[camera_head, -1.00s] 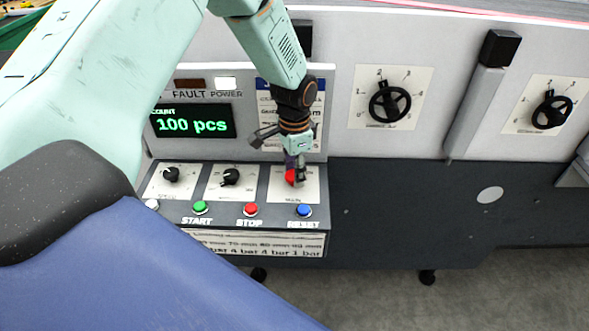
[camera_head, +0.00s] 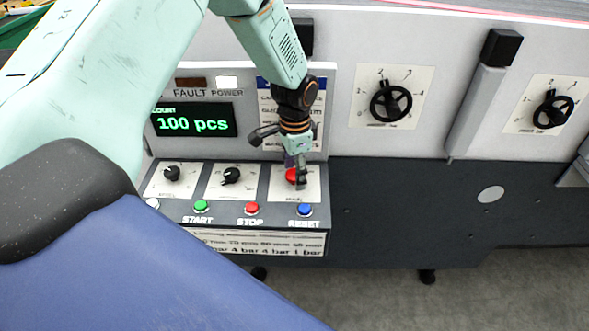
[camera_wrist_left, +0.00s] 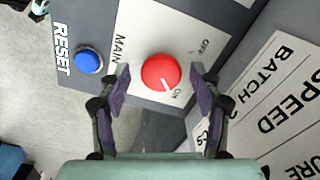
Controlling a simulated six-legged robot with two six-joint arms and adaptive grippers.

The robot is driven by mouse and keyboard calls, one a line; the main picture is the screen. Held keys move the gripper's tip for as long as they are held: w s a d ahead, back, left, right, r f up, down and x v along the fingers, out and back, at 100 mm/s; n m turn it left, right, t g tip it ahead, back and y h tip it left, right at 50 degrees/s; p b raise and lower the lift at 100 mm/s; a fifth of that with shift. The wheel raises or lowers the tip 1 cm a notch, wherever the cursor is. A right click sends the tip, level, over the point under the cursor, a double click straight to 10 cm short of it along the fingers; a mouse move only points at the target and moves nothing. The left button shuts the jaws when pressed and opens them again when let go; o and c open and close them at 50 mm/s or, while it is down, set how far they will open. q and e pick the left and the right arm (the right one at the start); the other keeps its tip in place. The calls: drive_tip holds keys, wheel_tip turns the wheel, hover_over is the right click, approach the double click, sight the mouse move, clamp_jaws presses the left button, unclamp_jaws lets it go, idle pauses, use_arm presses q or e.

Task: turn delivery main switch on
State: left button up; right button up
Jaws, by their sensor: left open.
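The main switch is a red round knob (camera_wrist_left: 161,72) on a white plate marked MAIN, OFF and ON. In the head view the red knob (camera_head: 292,175) is partly hidden behind my left gripper (camera_head: 298,168). My left gripper (camera_wrist_left: 160,87) is open, with one purple-padded finger on each side of the knob. A gap shows between each finger and the knob; depth is hard to judge. My right gripper is not in view.
A blue RESET button (camera_head: 305,210) sits just below the switch plate, with a red STOP button (camera_head: 251,208) and a green START button (camera_head: 201,206) to its left. Two black knobs stand left of the switch. A display (camera_head: 192,121) reads 100 pcs.

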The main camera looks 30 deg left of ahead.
sight(294, 175)
use_arm(q)
drive_tip(key=shift+r, duration=0.1)
wheel_tip(294, 175, up, 12)
idle(0.6)
drive_tip(key=shift+s, duration=0.1)
idle(0.5)
